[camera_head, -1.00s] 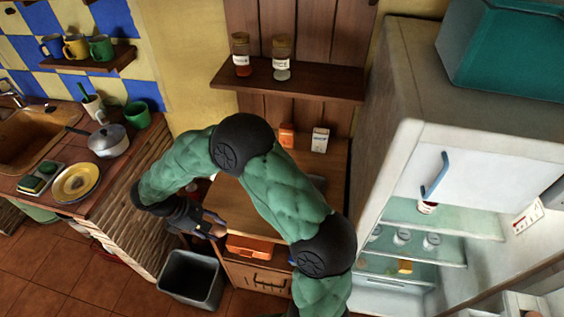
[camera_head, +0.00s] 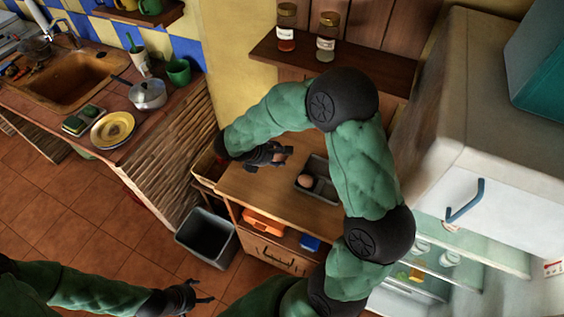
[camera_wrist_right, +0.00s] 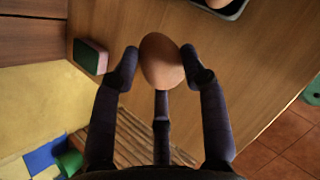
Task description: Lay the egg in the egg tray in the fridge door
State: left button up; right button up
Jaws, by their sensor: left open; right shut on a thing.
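A brown egg (camera_wrist_right: 162,60) is between the fingers of my right gripper (camera_wrist_right: 165,72) in the right wrist view. Another egg (camera_head: 305,181) lies in that tray. My left gripper (camera_head: 205,290) is open and empty, low at the left over the floor. The fridge (camera_head: 468,150) stands open at the right with lit shelves. I cannot make out the door's egg tray.
A grey bin (camera_head: 207,236) stands on the floor left of the worktop (camera_head: 250,190). A shelf (camera_head: 345,70) with two jars is above it. A small green-topped block (camera_wrist_right: 90,56) lies near the worktop edge in the wrist view. The sink counter is at the left.

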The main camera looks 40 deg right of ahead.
aim_at(287, 163)
jog(key=d+f, duration=0.1)
jog(key=w+d+f, duration=0.1)
jog(key=f+b, duration=0.1)
jog(key=f, duration=0.1)
jog(key=shift+w+d, duration=0.25)
jog(key=shift+d, duration=0.15)
jog(key=shift+w+d+f+b, duration=0.15)
jog(key=shift+f+b, duration=0.15)
jog(key=shift+f, duration=0.65)
jog(key=shift+d+f+b, duration=0.15)
jog(key=shift+f+b, duration=0.1)
jog(key=shift+f, duration=0.7)
jog(key=shift+f, duration=0.1)
jog(key=o, duration=0.8)
